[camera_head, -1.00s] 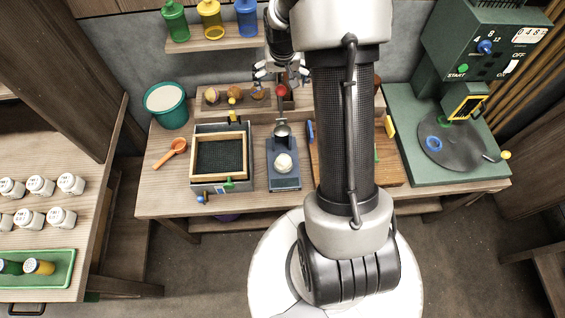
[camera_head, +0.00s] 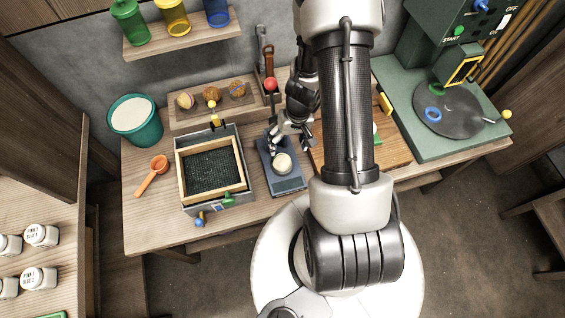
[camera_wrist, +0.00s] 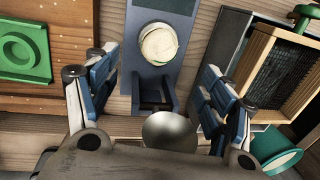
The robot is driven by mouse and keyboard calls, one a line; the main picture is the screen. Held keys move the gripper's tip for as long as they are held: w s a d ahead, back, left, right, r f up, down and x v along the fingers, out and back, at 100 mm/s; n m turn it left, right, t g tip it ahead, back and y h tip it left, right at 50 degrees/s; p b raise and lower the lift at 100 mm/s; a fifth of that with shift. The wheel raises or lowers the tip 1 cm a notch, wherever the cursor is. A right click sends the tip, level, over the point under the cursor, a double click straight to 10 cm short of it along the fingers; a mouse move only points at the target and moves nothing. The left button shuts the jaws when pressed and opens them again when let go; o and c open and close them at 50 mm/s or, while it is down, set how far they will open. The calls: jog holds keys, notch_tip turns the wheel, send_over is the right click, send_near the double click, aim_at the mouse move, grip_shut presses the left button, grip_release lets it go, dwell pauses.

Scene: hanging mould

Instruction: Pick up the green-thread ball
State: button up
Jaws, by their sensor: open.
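A pale cream ball (camera_head: 282,163) with faint greenish marks sits on the blue press (camera_head: 286,186). The ball also shows in the wrist view (camera_wrist: 158,42), on the plate beyond the press's upright slot. I cannot tell for sure that its marks are green thread. Three more patterned balls, a left one (camera_head: 185,100), a middle one (camera_head: 211,94) and a right one (camera_head: 237,89), rest on a wooden rack; their thread colours are too small to tell. My gripper (camera_head: 291,146) is open and empty, above and just behind the pale ball. Its fingers are apart from it.
The press's red-knobbed lever (camera_head: 271,84) and silver dome (camera_wrist: 170,130) stand close to my gripper. A wood-framed mesh tray (camera_head: 212,171) lies left of the press. A wooden board (camera_head: 392,148) is right. A teal bucket (camera_head: 135,121) stands at the far left.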

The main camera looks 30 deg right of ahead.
aim_at(283, 159)
jog(key=f+b, duration=0.2)
jog(key=f, duration=0.2)
jog(key=a+f+b, duration=0.1)
jog(key=f+b, duration=0.1)
jog(key=f, duration=0.2)
jog(key=f+b, duration=0.2)
jog(key=f, duration=0.2)
jog(key=shift+w+a, duration=0.3)
jog(key=shift+w, duration=0.1)
jog(key=shift+c, duration=0.2)
jog(key=c, duration=1.2)
jog(key=shift+c, duration=0.2)
jog(key=shift+r, duration=0.15)
